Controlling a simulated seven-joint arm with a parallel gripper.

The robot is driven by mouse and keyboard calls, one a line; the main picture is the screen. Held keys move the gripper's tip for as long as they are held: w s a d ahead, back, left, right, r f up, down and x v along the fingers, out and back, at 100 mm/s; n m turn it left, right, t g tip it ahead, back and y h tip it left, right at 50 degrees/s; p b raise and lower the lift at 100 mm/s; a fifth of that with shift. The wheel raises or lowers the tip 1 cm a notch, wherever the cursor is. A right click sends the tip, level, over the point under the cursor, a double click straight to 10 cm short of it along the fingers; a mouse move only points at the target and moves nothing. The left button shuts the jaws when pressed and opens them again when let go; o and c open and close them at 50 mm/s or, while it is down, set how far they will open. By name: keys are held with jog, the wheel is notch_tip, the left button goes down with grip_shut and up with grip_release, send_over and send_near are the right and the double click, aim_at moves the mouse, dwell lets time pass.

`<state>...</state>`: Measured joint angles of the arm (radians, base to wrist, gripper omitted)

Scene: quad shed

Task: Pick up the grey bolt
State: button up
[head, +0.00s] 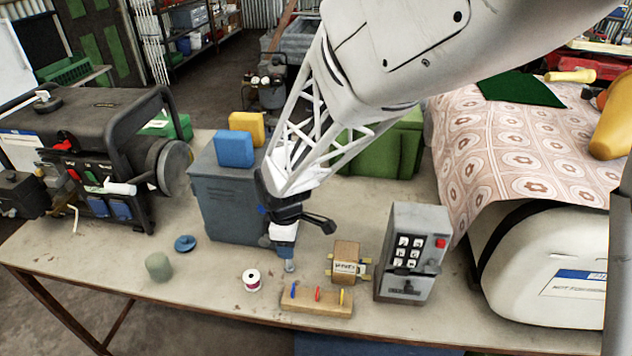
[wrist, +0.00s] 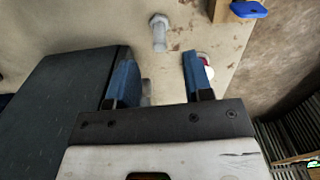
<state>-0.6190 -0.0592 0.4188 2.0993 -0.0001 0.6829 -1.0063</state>
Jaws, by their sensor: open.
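The grey bolt (wrist: 158,32) stands on the table, in the wrist view just beyond my fingertips and roughly in line with the gap between them. In the head view the bolt (head: 290,266) shows right below my gripper (head: 284,250), beside the dark blue-grey metal box. My gripper (wrist: 160,62) is open, with its two blue fingers apart. No finger touches the bolt in the wrist view. A pale grey shape shows low between the fingers; I cannot tell what it is.
The blue-grey box (head: 226,200) stands close to the left of my gripper. A thread spool (head: 251,280), a wooden block with coloured hooks (head: 316,302), a small wooden box (head: 345,262) and a grey keypad box (head: 411,252) are near. The table's front edge is close.

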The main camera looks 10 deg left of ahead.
aim_at(289, 262)
jog(key=shift+f, duration=0.25)
jog(key=shift+f, duration=2.55)
grip_shut()
